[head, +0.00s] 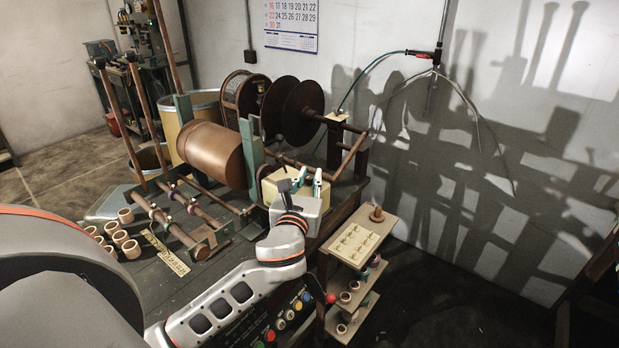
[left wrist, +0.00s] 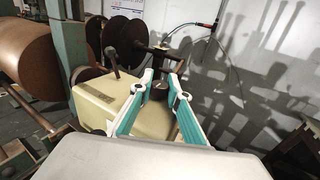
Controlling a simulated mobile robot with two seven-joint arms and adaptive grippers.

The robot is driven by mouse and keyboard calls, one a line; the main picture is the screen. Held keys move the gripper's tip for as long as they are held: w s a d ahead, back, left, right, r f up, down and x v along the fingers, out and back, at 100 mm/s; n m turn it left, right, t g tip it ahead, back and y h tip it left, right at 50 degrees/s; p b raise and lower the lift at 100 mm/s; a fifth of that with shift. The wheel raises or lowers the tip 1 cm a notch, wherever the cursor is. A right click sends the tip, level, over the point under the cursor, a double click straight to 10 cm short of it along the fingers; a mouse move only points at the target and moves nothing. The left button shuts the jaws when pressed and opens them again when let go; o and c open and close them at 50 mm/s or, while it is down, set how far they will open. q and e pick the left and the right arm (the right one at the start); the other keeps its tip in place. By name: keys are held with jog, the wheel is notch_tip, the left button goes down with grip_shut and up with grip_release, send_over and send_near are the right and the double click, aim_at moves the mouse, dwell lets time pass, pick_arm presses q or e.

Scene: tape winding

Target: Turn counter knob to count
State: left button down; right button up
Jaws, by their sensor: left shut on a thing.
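The counter appears as a cream box (head: 268,187) on the machine, beyond my left wrist. It also shows in the left wrist view (left wrist: 98,103). My left gripper (head: 310,177) is at the box's right end, with its teal fingers around a small dark round knob (left wrist: 158,91). In the left wrist view the gripper (left wrist: 161,84) is shut on this knob, partly hidden by the fingers. A dark lever with a round end (left wrist: 112,52) rises from the box, left of the fingers. I see no count display. My right gripper is not in view.
A button panel (head: 280,322) lies below my left forearm. Wooden rings (head: 120,237) lie on the bench at left. A small shelf (head: 360,236) stands at right.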

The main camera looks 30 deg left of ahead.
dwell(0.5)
pick_arm(q)
jog(key=c, duration=1.9)
grip_release()
jog(key=v, duration=1.2)
jog(key=shift+d, duration=0.1)
jog(key=s+d+f+n+g+h, duration=0.15)
jog(key=f+n, duration=0.25)
jog(key=f, duration=0.4)
jog(key=s+d+f+n+g+h, duration=0.1)
jog(key=d+f+n+h, duration=0.25)
jog(key=f, duration=0.45)
jog(key=s+d+f+n+g+h, duration=0.1)
jog(key=d+f+n+g, duration=0.1)
jog(key=f+n, duration=0.45)
jog(key=s+d+f+n+g+h, duration=0.1)
jog(key=s+f+n, duration=0.4)
jog(key=f+n, duration=0.2)
jog(key=s+d+f+n+h, duration=0.1)
jog(key=s+d+f+n, duration=0.1)
jog(key=s+f+n, duration=0.4)
notch_tip(320, 180, down, 3)
jog(key=shift+r+n+g+h, duration=0.1)
jog(key=shift+n+g+h, duration=0.25)
jog(key=shift+n+h, duration=0.05)
